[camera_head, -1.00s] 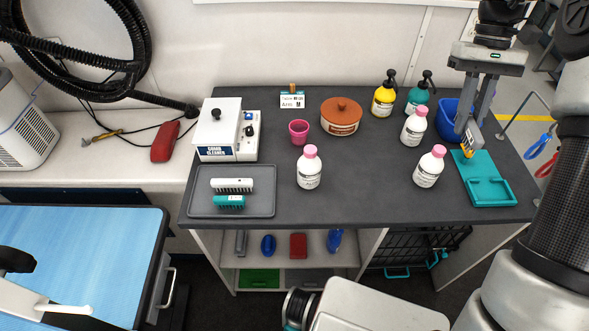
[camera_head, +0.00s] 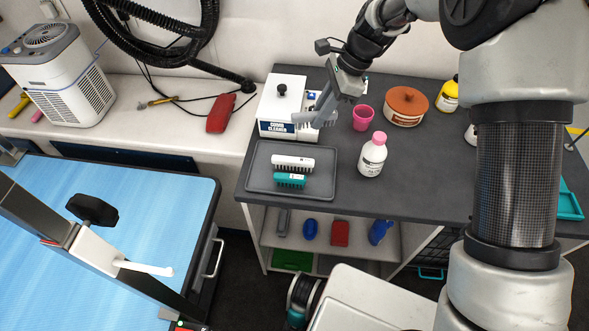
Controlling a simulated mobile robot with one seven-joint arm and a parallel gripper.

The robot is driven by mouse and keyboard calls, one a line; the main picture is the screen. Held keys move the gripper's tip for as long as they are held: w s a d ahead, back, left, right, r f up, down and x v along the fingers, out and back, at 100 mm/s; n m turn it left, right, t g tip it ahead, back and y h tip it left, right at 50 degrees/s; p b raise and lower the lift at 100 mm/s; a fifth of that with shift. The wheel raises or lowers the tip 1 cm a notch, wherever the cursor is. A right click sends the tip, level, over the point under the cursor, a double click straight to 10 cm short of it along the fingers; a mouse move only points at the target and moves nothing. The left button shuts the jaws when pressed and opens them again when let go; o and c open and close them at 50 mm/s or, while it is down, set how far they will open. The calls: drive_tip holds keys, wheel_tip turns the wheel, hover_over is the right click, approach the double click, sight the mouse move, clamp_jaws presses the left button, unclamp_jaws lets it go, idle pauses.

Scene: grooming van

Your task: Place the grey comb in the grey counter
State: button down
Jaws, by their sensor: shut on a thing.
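My gripper (camera_head: 322,112) is at the back left of the grey counter (camera_head: 430,155), in front of the right side of the white comb cleaner. It is shut on a small grey thing (camera_head: 302,117), which looks like the grey comb. The grey thing sticks out to the left, overlapping the cleaner's front in the picture. It appears held above the counter top, but the exact gap cannot be told. The fingers hide part of it.
The white comb cleaner (camera_head: 276,103) stands behind.

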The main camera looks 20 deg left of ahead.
sight(307, 112)
drive_tip(key=a, duration=0.1)
drive_tip(key=s+a+f+m, duration=0.1)
drive_tip(key=a+m, duration=0.1)
drive_tip(key=shift+s+a+f+t, duration=0.25)
drive_tip(key=shift+s+a+t, duration=0.05)
drive_tip(key=shift+t, duration=0.1)
drive_tip(key=shift+m, duration=0.5)
drive_tip(key=f, duration=0.5)
drive_tip(key=shift+a+f, duration=0.25)
drive_tip(key=shift+a, duration=0.05)
drive_tip(key=shift+f, duration=2.4)
drive_tip(key=c, duration=2)
unclamp_jaws()
drive_tip(key=shift+r, duration=0.1)
